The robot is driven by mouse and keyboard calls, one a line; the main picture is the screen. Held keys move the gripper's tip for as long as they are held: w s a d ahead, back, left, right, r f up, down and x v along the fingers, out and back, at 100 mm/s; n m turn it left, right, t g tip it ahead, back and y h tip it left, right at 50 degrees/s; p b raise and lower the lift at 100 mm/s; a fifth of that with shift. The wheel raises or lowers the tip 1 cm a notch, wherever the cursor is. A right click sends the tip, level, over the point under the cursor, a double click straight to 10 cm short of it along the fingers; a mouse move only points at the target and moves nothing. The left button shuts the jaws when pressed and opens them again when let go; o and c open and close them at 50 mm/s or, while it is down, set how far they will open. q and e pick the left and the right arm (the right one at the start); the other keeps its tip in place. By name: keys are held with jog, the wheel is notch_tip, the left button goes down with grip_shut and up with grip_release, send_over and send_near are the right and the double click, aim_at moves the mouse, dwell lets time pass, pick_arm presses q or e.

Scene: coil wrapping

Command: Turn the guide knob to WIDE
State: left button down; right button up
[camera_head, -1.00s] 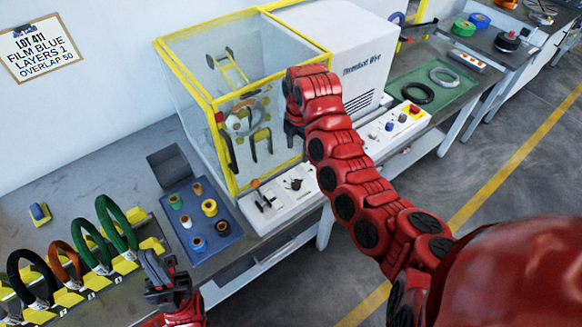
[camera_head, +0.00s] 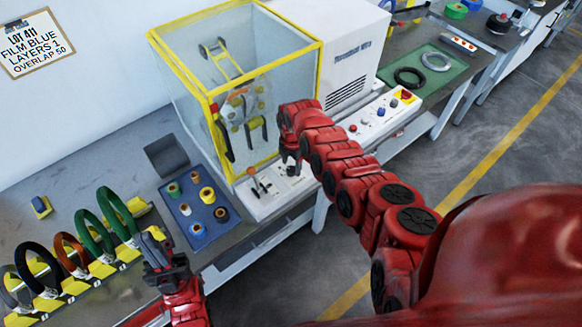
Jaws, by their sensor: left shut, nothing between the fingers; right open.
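A white control panel (camera_head: 245,203) runs along the front of the yellow-framed wrapping machine (camera_head: 212,95). Its left end carries an orange-topped control (camera_head: 251,171) and black levers (camera_head: 262,187). A dark knob (camera_head: 292,170) is to their right, partly hidden by my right gripper. The labels are too small to read, so I cannot tell which control is marked WIDE. My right gripper (camera_head: 289,158) is open and points down just above the dark knob; I cannot tell whether it touches it. My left gripper (camera_head: 155,255) is shut and empty, near the coil rack.
A blue mat (camera_head: 190,238) with several spools lies left of the panel. Several coils (camera_head: 97,235) stand in a rack at the left. More buttons and a red-and-yellow stop (camera_head: 405,96) are on the panel's right part. A green mat (camera_head: 440,85) with two rings is behind it.

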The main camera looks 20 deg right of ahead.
aim_at(291, 171)
jog(key=shift+f+b, duration=0.3)
jog(key=shift+f, duration=0.85)
grip_shut()
